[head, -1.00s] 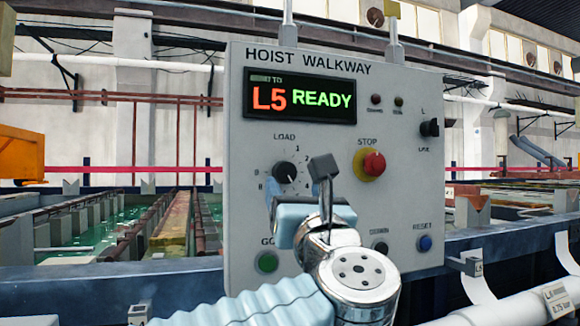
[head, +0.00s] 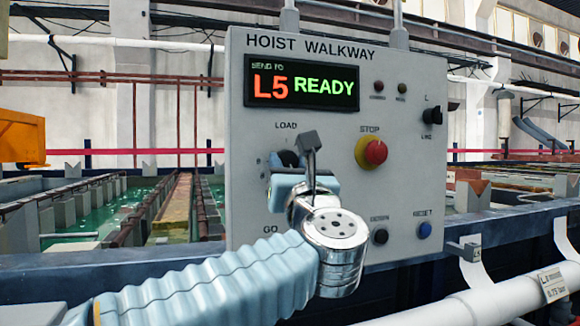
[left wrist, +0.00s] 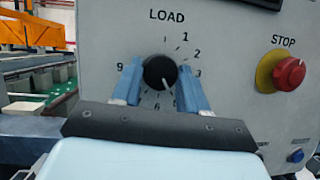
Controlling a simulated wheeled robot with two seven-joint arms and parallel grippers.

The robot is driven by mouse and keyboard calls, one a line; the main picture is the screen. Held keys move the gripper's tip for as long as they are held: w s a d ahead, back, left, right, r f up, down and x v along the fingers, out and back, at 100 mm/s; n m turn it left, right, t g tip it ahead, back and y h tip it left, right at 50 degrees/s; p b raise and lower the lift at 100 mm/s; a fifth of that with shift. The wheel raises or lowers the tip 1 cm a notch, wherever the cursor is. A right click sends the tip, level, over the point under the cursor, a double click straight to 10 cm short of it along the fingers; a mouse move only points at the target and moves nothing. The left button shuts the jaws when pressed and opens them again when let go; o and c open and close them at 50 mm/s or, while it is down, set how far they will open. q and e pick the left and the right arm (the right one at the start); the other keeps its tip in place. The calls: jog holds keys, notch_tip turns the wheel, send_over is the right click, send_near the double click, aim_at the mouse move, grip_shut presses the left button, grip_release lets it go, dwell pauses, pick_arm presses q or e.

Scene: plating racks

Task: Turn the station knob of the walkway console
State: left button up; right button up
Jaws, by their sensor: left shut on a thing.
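The walkway console (head: 400,200) is a grey panel marked HOIST WALKWAY. Its display (head: 302,84) reads SEND TO L5 READY. The black station knob (left wrist: 160,72), under the word LOAD, has numbers around it. In the left wrist view its white pointer mark is at the lower right. My left gripper (left wrist: 159,85) has its two blue fingers on either side of the knob, shut on it. In the head view (head: 290,180) the gripper covers most of the knob (head: 285,158). My right gripper is not in view.
A red STOP button (head: 376,153) on a yellow collar is right of the knob. A blue RESET button (head: 424,230) and a black button (head: 380,236) sit lower right. A black selector (head: 432,116) is at upper right. Tanks with green liquid (head: 90,222) lie behind, left.

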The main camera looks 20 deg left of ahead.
pick_arm(q)
jog(key=shift+c, duration=0.6)
